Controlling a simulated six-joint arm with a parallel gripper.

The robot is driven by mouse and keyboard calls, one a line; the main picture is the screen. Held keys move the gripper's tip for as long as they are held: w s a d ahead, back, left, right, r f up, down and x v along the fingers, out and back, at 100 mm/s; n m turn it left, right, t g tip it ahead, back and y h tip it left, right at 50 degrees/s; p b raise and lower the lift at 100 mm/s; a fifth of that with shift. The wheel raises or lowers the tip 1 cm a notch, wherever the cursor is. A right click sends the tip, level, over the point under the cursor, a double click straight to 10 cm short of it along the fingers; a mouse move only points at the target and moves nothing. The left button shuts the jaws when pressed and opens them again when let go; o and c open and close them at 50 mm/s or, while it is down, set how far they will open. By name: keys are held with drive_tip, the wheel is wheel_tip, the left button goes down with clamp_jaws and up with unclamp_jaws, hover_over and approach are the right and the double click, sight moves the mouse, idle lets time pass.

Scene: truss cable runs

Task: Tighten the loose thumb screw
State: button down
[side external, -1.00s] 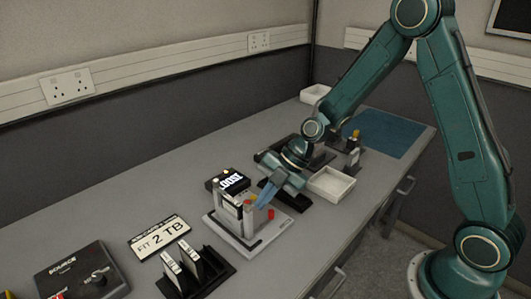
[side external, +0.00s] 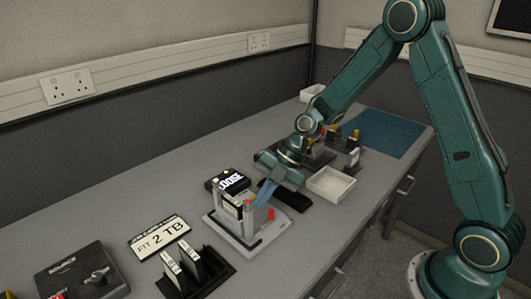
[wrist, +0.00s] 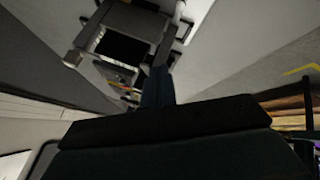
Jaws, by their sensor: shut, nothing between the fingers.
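A grey fixture (side external: 228,236) stands on the bench with a black-and-white unit in it and several short posts. A black display (side external: 232,182) on it reads "LOOSE".
A "FIT 2 TB" sign (side external: 160,236) and a black rack (side external: 200,274) with upright cards are in front left. A black source box (side external: 82,272) is at the near left. An open white tray (side external: 331,184) is right of my gripper. A blue mat (side external: 385,133) lies at the back.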

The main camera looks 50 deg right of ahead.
drive_tip(key=w+n+g, duration=0.1)
drive_tip(key=n, duration=0.2)
drive_tip(key=w+n+g, duration=0.1)
drive_tip(key=n+g, duration=0.1)
drive_tip(key=w+n+g, duration=0.1)
drive_tip(key=n+g, duration=0.1)
drive_tip(key=n, duration=0.1)
drive_tip(key=shift+w+a+n, duration=0.2)
drive_tip(key=shift+a+n, duration=0.1)
drive_tip(key=shift+a, duration=0.05)
drive_tip(key=shift+w, duration=0.15)
drive_tip(key=shift+s+a, duration=0.15)
drive_tip(key=shift+s, duration=0.05)
idle(0.5)
